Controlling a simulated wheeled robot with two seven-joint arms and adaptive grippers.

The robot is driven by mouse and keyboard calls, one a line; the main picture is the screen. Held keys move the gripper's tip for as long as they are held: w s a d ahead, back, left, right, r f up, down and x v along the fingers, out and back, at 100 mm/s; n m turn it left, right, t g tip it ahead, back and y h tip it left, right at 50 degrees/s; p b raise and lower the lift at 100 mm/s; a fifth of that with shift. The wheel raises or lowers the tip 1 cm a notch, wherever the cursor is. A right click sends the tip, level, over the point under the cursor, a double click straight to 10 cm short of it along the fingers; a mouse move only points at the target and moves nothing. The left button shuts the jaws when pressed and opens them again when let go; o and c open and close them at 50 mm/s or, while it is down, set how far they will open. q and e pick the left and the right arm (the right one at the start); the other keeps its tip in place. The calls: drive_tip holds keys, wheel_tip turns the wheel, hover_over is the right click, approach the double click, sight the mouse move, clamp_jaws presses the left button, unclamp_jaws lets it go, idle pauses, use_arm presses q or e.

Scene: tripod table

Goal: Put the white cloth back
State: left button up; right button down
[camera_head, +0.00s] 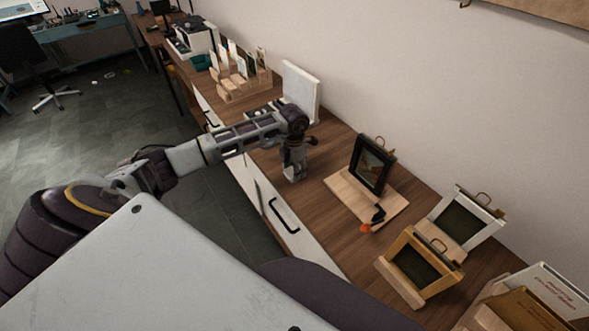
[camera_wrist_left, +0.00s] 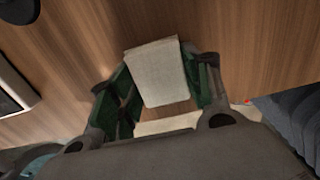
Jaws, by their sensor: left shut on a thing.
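The white cloth (camera_wrist_left: 158,72) is a folded, off-white, flat-sided piece between the green finger pads of my left gripper (camera_wrist_left: 160,83) in the left wrist view. The fingers are shut on it, one on each side. In the head view my left gripper (camera_head: 295,164) points down over the wooden counter (camera_head: 327,143), near its front edge. A small pale part of the cloth (camera_head: 295,174) shows low between the fingers there. I cannot tell whether the cloth touches the counter. My right gripper is not in view.
A dark frame on a wooden stand (camera_head: 372,165) is to the right, with a white frame (camera_head: 466,218) and a wooden frame (camera_head: 421,264) beyond. A white upright panel (camera_head: 302,88) and a card rack (camera_head: 243,82) stand behind. Some bare counter lies around the gripper.

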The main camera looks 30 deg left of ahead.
use_arm(q)
drive_tip(key=shift+f, duration=0.15)
drive_tip(key=o, duration=0.9)
drive_tip(key=shift+a+r, duration=0.1)
drive_tip(key=shift+r, duration=6.05)
